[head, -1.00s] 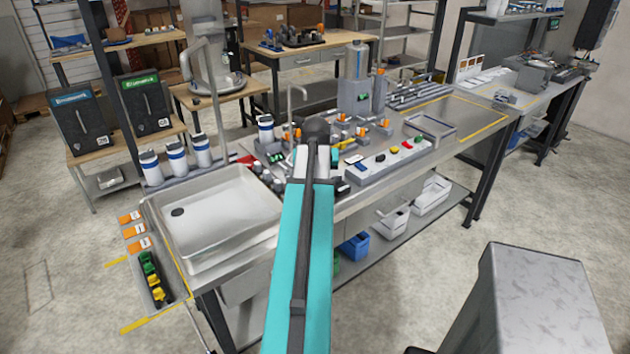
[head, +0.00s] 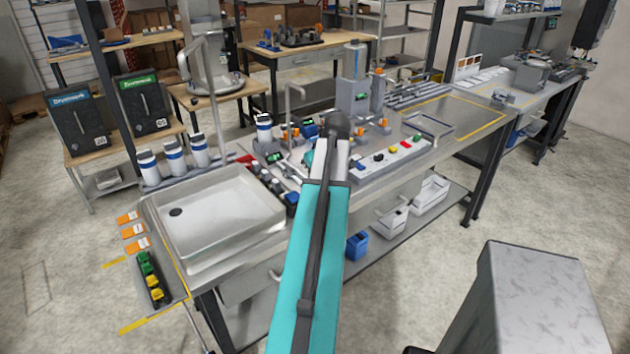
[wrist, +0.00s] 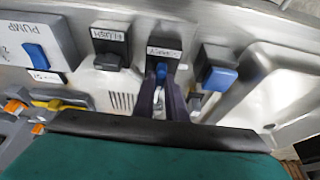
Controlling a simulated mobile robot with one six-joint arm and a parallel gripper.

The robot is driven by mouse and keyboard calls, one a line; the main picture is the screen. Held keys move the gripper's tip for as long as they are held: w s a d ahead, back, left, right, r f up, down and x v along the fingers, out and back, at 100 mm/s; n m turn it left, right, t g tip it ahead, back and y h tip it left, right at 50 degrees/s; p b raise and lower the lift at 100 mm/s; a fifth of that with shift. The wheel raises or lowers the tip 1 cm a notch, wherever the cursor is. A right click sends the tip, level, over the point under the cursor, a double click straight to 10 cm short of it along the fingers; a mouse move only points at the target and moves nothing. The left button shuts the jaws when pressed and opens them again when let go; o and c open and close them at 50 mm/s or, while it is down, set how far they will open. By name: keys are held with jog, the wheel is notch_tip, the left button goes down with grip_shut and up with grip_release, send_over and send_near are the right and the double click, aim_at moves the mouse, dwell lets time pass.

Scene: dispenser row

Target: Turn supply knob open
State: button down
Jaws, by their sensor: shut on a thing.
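In the wrist view my gripper (wrist: 159,98) reaches up from the lower middle. Its two dark fingers are shut on a small blue knob (wrist: 161,72). The knob sits below a white label (wrist: 165,51) whose print is too blurred to read surely. The fingers cover much of the knob, so how far it is turned cannot be told. In the head view my teal arm hides most of the gripper and the held knob.
In the wrist view a dark knob labelled FLUSH (wrist: 110,61) is to the left and a blue-faced block (wrist: 218,70) close to the right. A PUMP panel with a blue switch (wrist: 37,56) is at far left. In the head view a steel sink (head: 225,212) lies left.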

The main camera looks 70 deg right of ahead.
dwell(0.4)
jog(key=c, duration=1.8)
grip_release()
jog(key=shift+r, duration=0.1)
jog(key=b+v, duration=0.2)
jog(key=v, duration=1.1)
jog(key=shift+s+r+b, duration=0.2)
jog(key=shift+r+b, duration=0.1)
jog(key=shift+b, duration=0.05)
